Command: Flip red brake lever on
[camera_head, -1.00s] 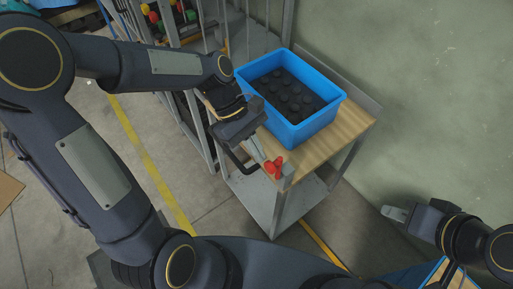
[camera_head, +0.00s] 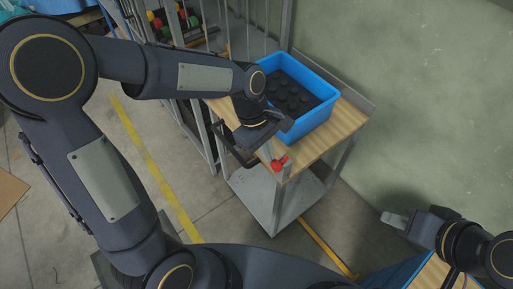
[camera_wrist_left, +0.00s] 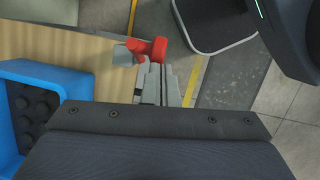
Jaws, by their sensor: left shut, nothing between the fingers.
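The red brake lever (camera_head: 281,163) sits at the near corner of the wooden-topped cart (camera_head: 318,146). In the left wrist view the red lever (camera_wrist_left: 152,48) lies just beyond the fingertips, with a grey metal piece beside it. My left gripper (camera_head: 272,158) is shut and empty, its tips at the lever; I cannot tell whether they touch it. The left fingers also show in the wrist view (camera_wrist_left: 156,78). My right gripper (camera_head: 396,219) is away at the lower right, and its fingers are too small to judge.
A blue bin (camera_head: 307,121) with dark round pieces stands on the cart. Metal rails (camera_head: 213,140) stand left of the cart, and a green wall (camera_head: 430,110) is at the right. The floor in front of the cart is clear.

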